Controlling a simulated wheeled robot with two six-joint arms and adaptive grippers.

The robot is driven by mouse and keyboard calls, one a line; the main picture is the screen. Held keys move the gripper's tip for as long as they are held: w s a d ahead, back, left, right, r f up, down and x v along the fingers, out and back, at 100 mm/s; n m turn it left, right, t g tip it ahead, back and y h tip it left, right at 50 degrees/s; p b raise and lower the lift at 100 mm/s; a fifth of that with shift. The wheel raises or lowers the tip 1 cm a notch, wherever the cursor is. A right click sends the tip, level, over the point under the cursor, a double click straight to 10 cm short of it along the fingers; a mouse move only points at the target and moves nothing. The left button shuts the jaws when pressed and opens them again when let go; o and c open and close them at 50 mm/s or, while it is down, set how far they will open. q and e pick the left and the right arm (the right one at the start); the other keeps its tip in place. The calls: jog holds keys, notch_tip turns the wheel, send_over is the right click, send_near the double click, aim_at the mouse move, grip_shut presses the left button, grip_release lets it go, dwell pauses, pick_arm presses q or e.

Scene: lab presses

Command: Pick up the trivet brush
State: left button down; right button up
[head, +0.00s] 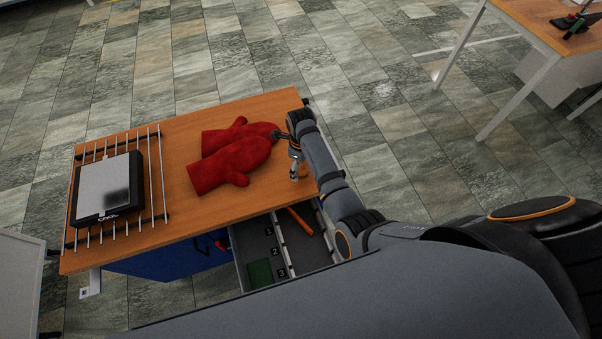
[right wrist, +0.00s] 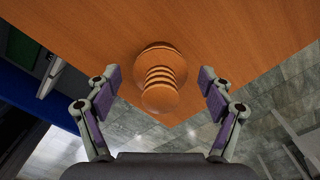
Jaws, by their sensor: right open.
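In the right wrist view, a round, ribbed, wood-coloured object (right wrist: 161,78) is near the table edge, between and ahead of my open fingers. It looks like the trivet brush seen along its length, but I cannot be sure. My right gripper (right wrist: 161,82) is open and nothing is clamped in it. In the head view my right gripper (head: 294,160) is over the right end of the wooden table (head: 170,215), beside the red mitts, and the ribbed object is not clearly visible there. My left gripper is not in view.
Red oven mitts (head: 235,158) lie mid-table. A black device with a grey top (head: 103,187) sits on a wire rack (head: 160,185) at left. A drawer (head: 240,262) stands open below the front edge, with an orange stick (head: 300,221) inside. Another desk (head: 545,20) is far right.

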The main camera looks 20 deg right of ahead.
jog(key=shift+f, duration=0.4)
jog(key=shift+c, duration=0.8)
jog(key=c, duration=1.2)
jog(key=shift+o, duration=0.2)
jog(key=shift+r, duration=0.1)
